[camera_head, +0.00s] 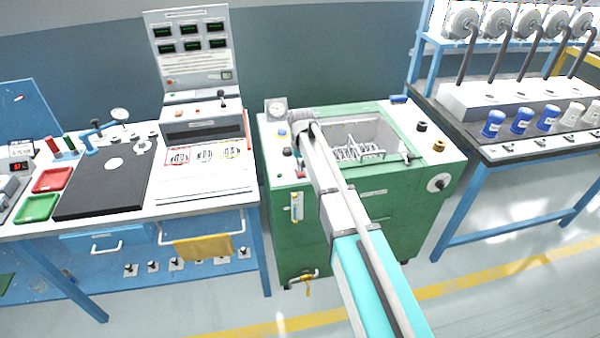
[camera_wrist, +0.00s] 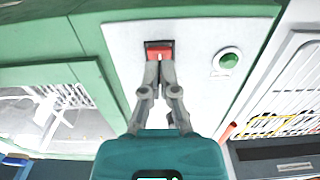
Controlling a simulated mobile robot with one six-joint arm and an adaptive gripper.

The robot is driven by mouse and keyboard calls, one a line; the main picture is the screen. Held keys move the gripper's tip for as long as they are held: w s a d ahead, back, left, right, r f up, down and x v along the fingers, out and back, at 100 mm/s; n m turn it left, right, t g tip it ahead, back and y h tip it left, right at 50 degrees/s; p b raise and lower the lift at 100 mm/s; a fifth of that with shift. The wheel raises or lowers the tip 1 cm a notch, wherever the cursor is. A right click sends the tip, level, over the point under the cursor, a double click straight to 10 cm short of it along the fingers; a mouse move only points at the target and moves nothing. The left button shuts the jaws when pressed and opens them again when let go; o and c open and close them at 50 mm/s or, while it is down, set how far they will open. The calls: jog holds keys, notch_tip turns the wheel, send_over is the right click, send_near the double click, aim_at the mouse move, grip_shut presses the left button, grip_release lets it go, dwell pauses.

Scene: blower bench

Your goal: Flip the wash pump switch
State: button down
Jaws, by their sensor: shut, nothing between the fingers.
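The switch (camera_wrist: 158,52) is a red rocker in a dark frame on a pale panel, seen in the wrist view. I take it to be the wash pump switch; no label is readable. My gripper (camera_wrist: 159,66) has its fingers together, with the tips at the rocker's lower edge. They overlap it in the picture, and I cannot tell whether they touch. In the head view my gripper sits over the left panel of the green wash machine (camera_head: 370,238), mostly hidden by my wrist. A small red part, likely the same switch (camera_head: 299,174), shows just below.
A round green button (camera_wrist: 229,60) lies right of the switch in the wrist view. The machine's open basin (camera_head: 358,138) holds a wire rack. A gauge (camera_head: 277,109) stands at its back left. A workbench (camera_head: 200,196) stands left, and a blue-legged bench (camera_head: 475,190) right.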

aim_at(302, 174)
jog(key=shift+f+b, duration=0.8)
jog(key=shift+f, duration=0.05)
dwell(0.7)
jog(key=shift+r, duration=0.1)
jog(key=shift+r+p, duration=3.45)
jog(key=shift+p, duration=0.1)
jog(key=shift+s, duration=0.1)
jog(key=s+d+m, duration=0.3)
jog(key=s+d, duration=1.9)
jog(key=s, duration=0.3)
jog(key=shift+s+d, duration=0.35)
jog(key=shift+s, duration=0.1)
